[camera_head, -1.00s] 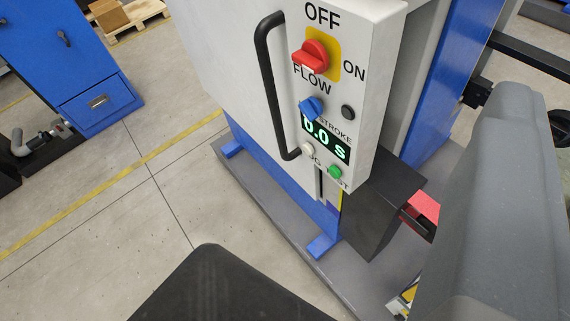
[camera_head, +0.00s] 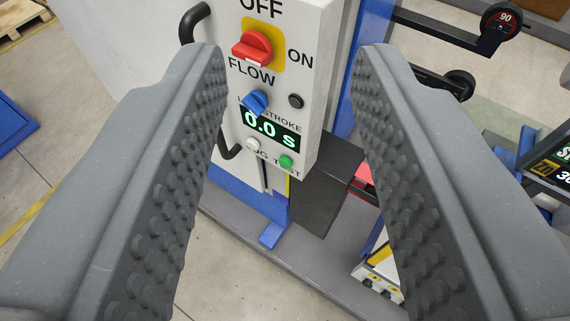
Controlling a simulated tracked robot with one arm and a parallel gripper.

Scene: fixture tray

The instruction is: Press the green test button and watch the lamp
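The green test button (camera_head: 286,161) is at the lower right of the white control panel (camera_head: 311,97), under the display, beside a white button (camera_head: 253,145). The green display (camera_head: 270,129) reads 0.0 S. A small round dark lamp (camera_head: 296,101), which looks unlit, sits to the right of the blue knob (camera_head: 255,101). My gripper (camera_head: 291,85) is open and empty. Its two grey ridged fingers frame the panel left and right, and no finger appears to touch the button. The depth between fingers and panel is hard to judge.
A red rotary switch (camera_head: 252,48) on a yellow plate is at the panel's top. A black door handle (camera_head: 191,24) is partly behind my left finger. A black box (camera_head: 322,190) is below the panel. A gauge marked 90 (camera_head: 503,20) stands at the right back.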

